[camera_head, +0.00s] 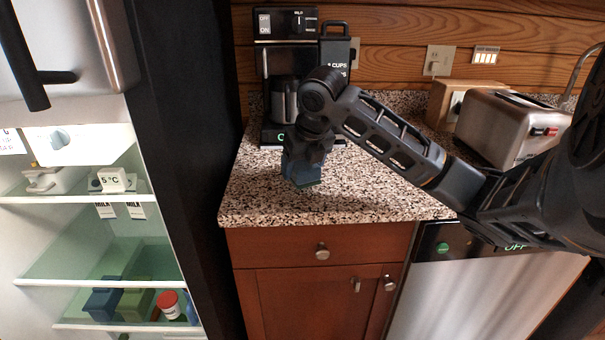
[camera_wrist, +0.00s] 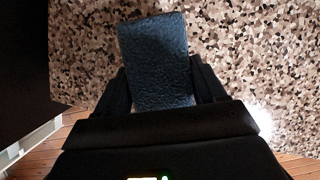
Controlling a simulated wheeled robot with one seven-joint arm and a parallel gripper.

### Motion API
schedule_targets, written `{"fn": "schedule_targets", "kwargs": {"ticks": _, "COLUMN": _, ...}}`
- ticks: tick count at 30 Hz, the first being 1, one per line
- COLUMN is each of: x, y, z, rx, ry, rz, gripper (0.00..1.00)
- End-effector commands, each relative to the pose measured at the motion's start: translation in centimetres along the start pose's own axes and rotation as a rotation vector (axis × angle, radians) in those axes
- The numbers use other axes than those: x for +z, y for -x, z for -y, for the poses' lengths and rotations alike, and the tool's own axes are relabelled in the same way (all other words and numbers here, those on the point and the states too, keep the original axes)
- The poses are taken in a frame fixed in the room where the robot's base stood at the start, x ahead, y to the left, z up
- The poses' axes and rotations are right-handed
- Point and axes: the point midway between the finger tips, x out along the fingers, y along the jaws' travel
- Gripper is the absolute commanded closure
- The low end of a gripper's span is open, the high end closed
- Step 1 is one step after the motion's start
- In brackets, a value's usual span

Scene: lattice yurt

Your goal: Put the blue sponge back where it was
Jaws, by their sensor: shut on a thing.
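The blue sponge (camera_wrist: 155,60) is a dark blue, rough-textured block between the fingers of my gripper (camera_wrist: 158,90) in the wrist view. In the head view my gripper (camera_head: 303,165) points down over the speckled counter (camera_head: 260,200), in front of the coffee maker. The sponge (camera_head: 304,178) shows there at the fingertips, partly hidden by them. It is at or close above the counter top; I cannot tell if it touches. My gripper is shut on it.
A coffee maker (camera_head: 285,45) with a metal jug stands behind my gripper. A toaster (camera_head: 512,125) stands at the right. An open fridge (camera_head: 90,235) with shelves is at the left. The counter's front left part is clear.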

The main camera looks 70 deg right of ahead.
Motion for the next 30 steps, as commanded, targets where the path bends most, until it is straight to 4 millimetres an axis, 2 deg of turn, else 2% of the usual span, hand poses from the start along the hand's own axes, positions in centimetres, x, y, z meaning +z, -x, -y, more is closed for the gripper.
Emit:
{"fn": "schedule_targets", "kwargs": {"ticks": 5, "x": -0.9, "y": -2.0, "z": 0.0, "rx": 0.0, "ry": -0.002, "rz": -0.001, "gripper": 0.59}}
{"fn": "schedule_targets", "kwargs": {"ticks": 17, "x": -1.1, "y": -2.6, "z": 0.0, "rx": 0.0, "ry": 0.001, "rz": 0.001, "gripper": 0.59}}
{"fn": "schedule_targets", "kwargs": {"ticks": 18, "x": -1.1, "y": -2.5, "z": 0.0, "rx": 0.0, "ry": 0.001, "rz": 0.0, "gripper": 0.28}}
{"fn": "schedule_targets", "kwargs": {"ticks": 25, "x": -1.0, "y": -2.4, "z": 0.0, "rx": 0.0, "ry": 0.0, "rz": 0.0, "gripper": 0.06}}
{"fn": "schedule_targets", "kwargs": {"ticks": 30, "x": -1.0, "y": -2.4, "z": 0.0, "rx": 0.0, "ry": 0.0, "rz": 0.0, "gripper": 0.05}}
